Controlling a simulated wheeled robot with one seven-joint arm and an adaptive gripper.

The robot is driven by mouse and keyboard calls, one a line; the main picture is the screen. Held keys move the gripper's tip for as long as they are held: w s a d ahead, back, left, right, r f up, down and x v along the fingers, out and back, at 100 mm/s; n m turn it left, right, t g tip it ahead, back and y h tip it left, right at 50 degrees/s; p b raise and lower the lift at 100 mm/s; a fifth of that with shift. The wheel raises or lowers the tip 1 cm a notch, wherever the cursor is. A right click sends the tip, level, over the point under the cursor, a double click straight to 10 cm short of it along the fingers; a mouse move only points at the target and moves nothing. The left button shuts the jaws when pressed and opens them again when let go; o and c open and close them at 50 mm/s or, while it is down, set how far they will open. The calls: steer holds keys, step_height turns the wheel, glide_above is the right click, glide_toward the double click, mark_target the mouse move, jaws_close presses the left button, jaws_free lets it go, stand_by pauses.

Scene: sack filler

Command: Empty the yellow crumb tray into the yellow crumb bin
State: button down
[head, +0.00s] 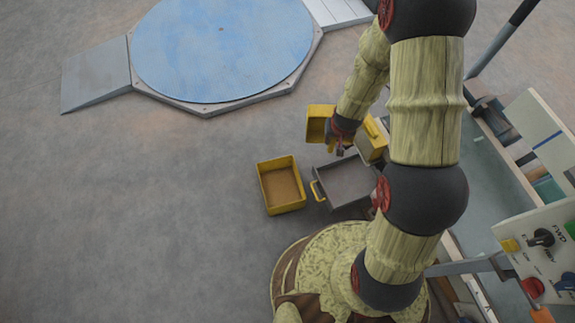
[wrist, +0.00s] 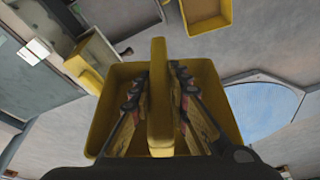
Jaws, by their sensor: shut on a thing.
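My gripper (head: 338,148) is shut on the upright yellow handle (wrist: 160,100) of a yellow tray (head: 320,124). The tray's walls also show around my fingers in the wrist view (wrist: 103,115). The tray is beside my gripper, and my fingers and the handle hide much of its inside; I cannot tell whether crumbs lie in it. A yellow open bin (head: 265,193) stands on the floor to the lower left in the head view, with a brown inside surface. It shows at the top of the wrist view (wrist: 210,31), apart from the held tray.
A grey open tray (head: 350,183) with a yellow handle lies right of the bin. A yellow box (head: 374,142) stands behind it. A machine with a control panel (head: 540,250) is at the right. A blue round platform (head: 220,50) is at the back; the floor left is clear.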

steer(key=s+a+f+m+g+y+b, duration=0.15)
steer(key=s+f+m, duration=0.3)
steer(key=f, duration=0.65)
steer(key=s+a+f+m+g+y+b, duration=0.1)
steer(key=s+a+f+m+g+b, duration=0.15)
steer(key=s+f, duration=0.55)
steer(key=s+a+f+m+g+y+b, duration=0.1)
steer(key=s+a+f+m+g+y, duration=0.2)
steer(key=f, duration=1)
steer(key=w+a+f+m+t+y, duration=0.35)
steer(key=w+a+f+m, duration=0.2)
steer(key=a+m, duration=0.25)
steer(key=w+a+r+m+t+y, duration=0.1)
steer(key=w+r+m+t, duration=0.1)
steer(key=w, duration=0.5)
steer(key=w+a+r+m+t+y+b, duration=0.1)
steer(key=w+r+m+t+y, duration=0.1)
steer(key=w+t, duration=0.3)
steer(key=shift+w+a+r+m, duration=0.3)
steer(key=shift+w+r+m, duration=0.4)
steer(key=shift+w, duration=1.05)
steer(key=shift+r, duration=0.1)
